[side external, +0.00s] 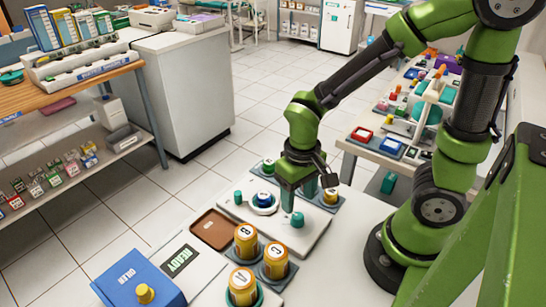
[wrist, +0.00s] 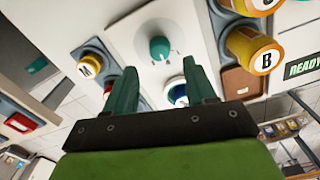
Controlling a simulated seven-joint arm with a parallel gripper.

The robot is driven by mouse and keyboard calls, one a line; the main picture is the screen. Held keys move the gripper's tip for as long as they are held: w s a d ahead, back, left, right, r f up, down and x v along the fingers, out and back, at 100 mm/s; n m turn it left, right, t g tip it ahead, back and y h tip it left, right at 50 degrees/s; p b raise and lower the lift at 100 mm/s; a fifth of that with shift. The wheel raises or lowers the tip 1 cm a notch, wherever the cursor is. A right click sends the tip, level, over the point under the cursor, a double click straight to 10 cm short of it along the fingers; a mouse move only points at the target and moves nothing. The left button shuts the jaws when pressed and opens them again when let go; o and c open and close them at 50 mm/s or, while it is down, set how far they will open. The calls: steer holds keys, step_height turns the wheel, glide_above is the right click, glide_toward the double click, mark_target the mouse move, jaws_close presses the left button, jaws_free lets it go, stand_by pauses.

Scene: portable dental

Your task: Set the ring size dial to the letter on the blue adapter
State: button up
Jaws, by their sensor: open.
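A teal dial knob (side external: 297,219) stands on a white panel (side external: 312,238). In the wrist view the knob (wrist: 159,48) has small marks around it, too small to read. A blue adapter (side external: 265,197) sits in a white ring at the panel's left; its letter is not readable. In the wrist view a blue and white piece (wrist: 179,96) shows partly between my fingers. My gripper (side external: 297,200) points down, open, low over the panel close to the dial. In the wrist view my gripper (wrist: 160,68) has nothing clamped between its fingers, and the knob appears beyond their tips.
Yellow lettered canisters B (side external: 245,243), C (side external: 276,261) and A (side external: 242,288) stand in front of the panel. Another canister (side external: 330,198) stands behind right. A brown tray (side external: 215,229), a READY sign (side external: 180,260) and a blue box (side external: 138,287) lie at left.

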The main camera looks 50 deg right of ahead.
mark_target(298, 214)
steer(key=shift+f, duration=2.65)
jaws_close()
steer(key=shift+m, duration=0.3)
steer(key=m, duration=0.3)
steer(key=shift+m, duration=0.3)
steer(key=m, duration=0.4)
steer(key=shift+d+r+m, duration=0.1)
steer(key=shift+m, duration=0.2)
jaws_free()
